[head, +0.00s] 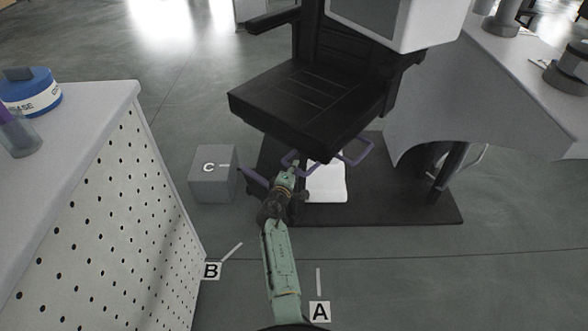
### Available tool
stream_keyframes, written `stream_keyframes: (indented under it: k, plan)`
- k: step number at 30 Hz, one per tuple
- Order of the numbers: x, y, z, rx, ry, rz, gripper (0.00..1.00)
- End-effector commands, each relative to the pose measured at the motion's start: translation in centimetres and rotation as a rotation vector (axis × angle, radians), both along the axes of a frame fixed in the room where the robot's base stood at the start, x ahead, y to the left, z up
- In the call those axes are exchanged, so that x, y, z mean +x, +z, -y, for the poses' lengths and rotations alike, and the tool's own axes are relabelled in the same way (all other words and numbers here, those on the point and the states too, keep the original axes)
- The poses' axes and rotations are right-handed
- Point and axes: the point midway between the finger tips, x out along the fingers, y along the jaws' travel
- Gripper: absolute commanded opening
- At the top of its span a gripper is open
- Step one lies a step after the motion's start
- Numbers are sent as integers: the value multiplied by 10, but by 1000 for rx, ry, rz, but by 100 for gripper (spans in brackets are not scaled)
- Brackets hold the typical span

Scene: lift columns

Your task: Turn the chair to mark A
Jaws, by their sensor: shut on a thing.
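The black chair (300,98) stands in the middle of the head view, its seat front angled toward the lower left. Purple bars (360,152) stick out beneath its seat. My gripper (293,167) is under the seat's front edge, shut on a purple bar there; the exact grip is small and partly hidden by my arm. Mark A (320,312) is a white label on the floor at the bottom, with a short white line (318,281) above it. Mark B (212,270) lies on the floor to the left, with a slanted line. Mark C (209,168) is on a grey box (213,188).
A pegboard-sided counter (110,200) with a blue tub (32,95) fills the left. A grey curved desk (470,95) stands at the right. A white-framed screen (415,22) blocks part of the chair. A dark mat (400,208) and a white sheet (326,185) lie below the chair.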

Motion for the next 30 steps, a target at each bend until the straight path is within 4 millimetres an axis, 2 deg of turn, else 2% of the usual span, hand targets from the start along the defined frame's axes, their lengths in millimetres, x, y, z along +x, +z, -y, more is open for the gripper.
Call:
stream_keyframes:
  k: [22, 30]
  plan:
    - [0, 0, 1, 1, 1, -1, 0]
    - [-4, 3, 14, 2, 29, -1, 0]
